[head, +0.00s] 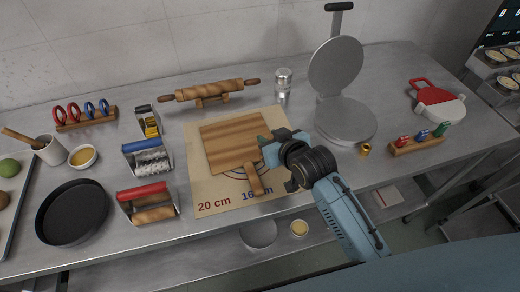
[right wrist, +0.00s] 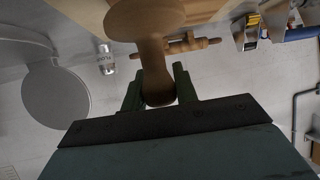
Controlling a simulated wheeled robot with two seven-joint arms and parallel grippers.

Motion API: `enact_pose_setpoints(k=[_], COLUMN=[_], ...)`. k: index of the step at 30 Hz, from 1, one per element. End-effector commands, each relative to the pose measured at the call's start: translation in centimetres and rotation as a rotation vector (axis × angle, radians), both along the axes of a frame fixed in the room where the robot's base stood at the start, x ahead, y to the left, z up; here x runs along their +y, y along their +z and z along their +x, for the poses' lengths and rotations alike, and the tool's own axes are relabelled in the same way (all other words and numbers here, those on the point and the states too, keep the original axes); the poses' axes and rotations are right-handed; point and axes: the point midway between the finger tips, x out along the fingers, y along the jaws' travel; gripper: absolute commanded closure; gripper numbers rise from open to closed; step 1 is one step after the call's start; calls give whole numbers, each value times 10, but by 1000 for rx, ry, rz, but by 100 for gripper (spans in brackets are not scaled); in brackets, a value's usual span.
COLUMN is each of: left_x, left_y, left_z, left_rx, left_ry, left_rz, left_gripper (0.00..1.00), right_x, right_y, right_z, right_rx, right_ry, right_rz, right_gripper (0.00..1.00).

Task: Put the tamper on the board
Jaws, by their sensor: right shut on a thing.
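The tamper (right wrist: 150,45) is wooden, with a wide round end and a narrower handle. In the right wrist view its handle end sits between the fingers of my right gripper (right wrist: 158,88), which is shut on it. In the head view my right gripper (head: 268,151) is over the right edge of the wooden board (head: 228,138), and I cannot make out the tamper clearly against the wood there. The board lies on a beige mat (head: 200,178), with a handle-like wooden piece at its near side. I cannot tell whether the tamper touches the board. My left gripper is not in view.
A rolling pin (head: 215,91) rests behind the board. Roller tools (head: 147,200) stand left of the mat. A round press with a raised lid (head: 336,64) and a shaker (head: 283,80) stand at back right. A rack of small tools (head: 417,145) is farther right.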

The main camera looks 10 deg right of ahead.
Motion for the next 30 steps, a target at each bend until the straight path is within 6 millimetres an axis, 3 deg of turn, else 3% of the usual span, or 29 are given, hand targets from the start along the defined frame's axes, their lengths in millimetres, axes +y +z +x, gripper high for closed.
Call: enact_pose_setpoints(k=[3,15,27,28,30], left_x=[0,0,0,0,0], left_y=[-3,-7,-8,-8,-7], left_z=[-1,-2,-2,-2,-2], left_rx=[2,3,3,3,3], left_ry=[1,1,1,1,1], left_rz=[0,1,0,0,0], left_gripper=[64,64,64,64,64], right_x=[0,0,0,0,0], right_y=[-21,-65,-70,-70,-69], right_z=[-1,0,0,0,0], right_rx=[1,0,-2,-2,-2], right_ry=[0,0,0,0,0], right_rz=[1,0,0,0,0], right_gripper=[95,95,95,68,59])
